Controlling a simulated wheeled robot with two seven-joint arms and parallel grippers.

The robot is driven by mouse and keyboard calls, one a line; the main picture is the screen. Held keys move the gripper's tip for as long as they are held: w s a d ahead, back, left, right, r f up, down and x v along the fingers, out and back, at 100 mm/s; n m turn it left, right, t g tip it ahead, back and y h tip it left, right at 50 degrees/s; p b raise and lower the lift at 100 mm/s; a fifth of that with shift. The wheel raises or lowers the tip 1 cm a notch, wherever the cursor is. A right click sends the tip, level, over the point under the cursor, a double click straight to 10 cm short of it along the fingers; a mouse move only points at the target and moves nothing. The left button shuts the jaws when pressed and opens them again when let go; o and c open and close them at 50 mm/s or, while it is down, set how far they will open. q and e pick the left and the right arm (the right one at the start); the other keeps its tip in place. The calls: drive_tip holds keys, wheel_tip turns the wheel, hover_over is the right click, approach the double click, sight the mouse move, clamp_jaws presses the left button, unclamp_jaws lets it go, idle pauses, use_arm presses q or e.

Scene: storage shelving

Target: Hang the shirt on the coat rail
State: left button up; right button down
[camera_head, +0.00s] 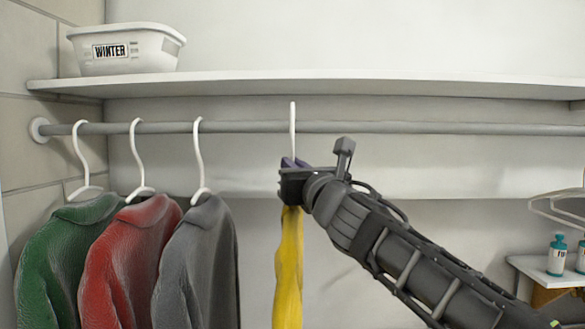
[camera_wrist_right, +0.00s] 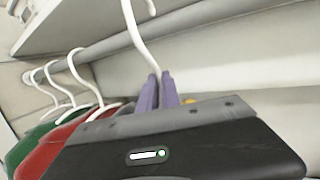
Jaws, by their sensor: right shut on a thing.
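The yellow shirt (camera_head: 288,268) hangs edge-on below my right gripper (camera_head: 290,163) in the head view. Its white hanger (camera_head: 293,118) rises from the gripper, with the hook's top above the height of the rail. My right gripper is shut on the hanger; the purple fingers (camera_wrist_right: 157,90) close around the hanger's neck in the right wrist view. The grey coat rail (camera_head: 400,128) runs across under the shelf. The hook overlaps the rail in the head view; I cannot tell whether they touch. Most of the shirt is hidden in the wrist view. My left gripper is not seen.
Green (camera_head: 65,245), red (camera_head: 130,250) and grey (camera_head: 205,250) garments hang at the left of the rail. A white WINTER basket (camera_head: 125,50) stands on the shelf (camera_head: 330,84). Bottles (camera_head: 557,255) stand at the lower right. The rail's right stretch is free.

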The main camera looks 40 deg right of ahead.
drive_tip(key=shift+w+d, duration=0.95)
drive_tip(key=shift+w, duration=0.25)
drive_tip(key=shift+f+b, duration=0.9)
drive_tip(key=shift+f, duration=0.15)
drive_tip(key=c, duration=1.5)
unclamp_jaws()
drive_tip(key=v, duration=0.7)
drive_tip(key=shift+s+b, duration=0.35)
drive_tip(key=shift+a+f, duration=0.15)
